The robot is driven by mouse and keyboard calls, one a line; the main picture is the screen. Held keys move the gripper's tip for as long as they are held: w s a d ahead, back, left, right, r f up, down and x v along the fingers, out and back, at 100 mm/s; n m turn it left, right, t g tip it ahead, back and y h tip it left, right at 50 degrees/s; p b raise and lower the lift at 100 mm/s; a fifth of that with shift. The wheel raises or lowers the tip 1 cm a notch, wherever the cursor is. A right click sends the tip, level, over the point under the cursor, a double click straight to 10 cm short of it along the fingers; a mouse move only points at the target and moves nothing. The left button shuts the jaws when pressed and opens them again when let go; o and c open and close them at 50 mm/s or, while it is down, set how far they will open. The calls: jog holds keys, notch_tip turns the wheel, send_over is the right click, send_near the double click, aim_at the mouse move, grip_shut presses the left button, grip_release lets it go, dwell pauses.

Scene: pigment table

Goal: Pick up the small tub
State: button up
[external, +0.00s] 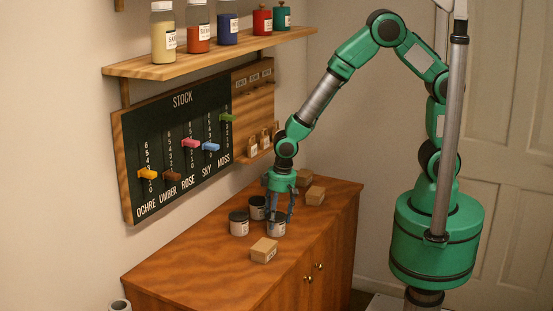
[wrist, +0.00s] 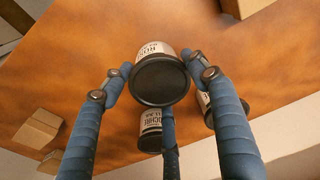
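Three small tubs with black lids and pale labels stand close together on the cabinet top. My gripper (external: 278,211) points down over the front right tub (external: 277,229), with its blue fingers around it. In the wrist view this tub (wrist: 160,82) sits upright between the fingertips (wrist: 158,82), its label partly readable as "RO". The fingers look spread, with narrow gaps beside the lid. A second tub (external: 239,224) stands to the left and a third (external: 257,208) just behind. In the wrist view, one neighbour (wrist: 151,131) is partly hidden by a finger and another (wrist: 232,103) sits behind the right finger.
A small cardboard box (external: 264,250) lies in front of the tubs. More boxes (external: 315,195) sit at the back right. The wooden cabinet top (external: 200,275) is bare at the front left. A stock board (external: 180,150) and a shelf of jars (external: 210,52) are on the wall.

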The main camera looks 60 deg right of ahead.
aim_at(277, 215)
jog(key=c, duration=0.4)
jog(key=shift+r, duration=0.1)
jog(key=shift+r, duration=0.5)
jog(key=r, duration=0.1)
jog(key=r+p, duration=0.1)
jog(key=shift+s+d+r, duration=0.15)
jog(key=shift+s+r, duration=0.1)
jog(key=shift+r, duration=0.05)
jog(key=s+d, duration=0.2)
jog(key=s, duration=0.2)
jog(key=s+d+r+p, duration=0.1)
jog(key=s+d, duration=0.1)
jog(key=s, duration=0.3)
jog(key=s+d+p, duration=0.1)
jog(key=s+d, duration=0.1)
jog(key=s, duration=0.3)
jog(key=shift+d+r, duration=0.15)
jog(key=shift+d, duration=0.1)
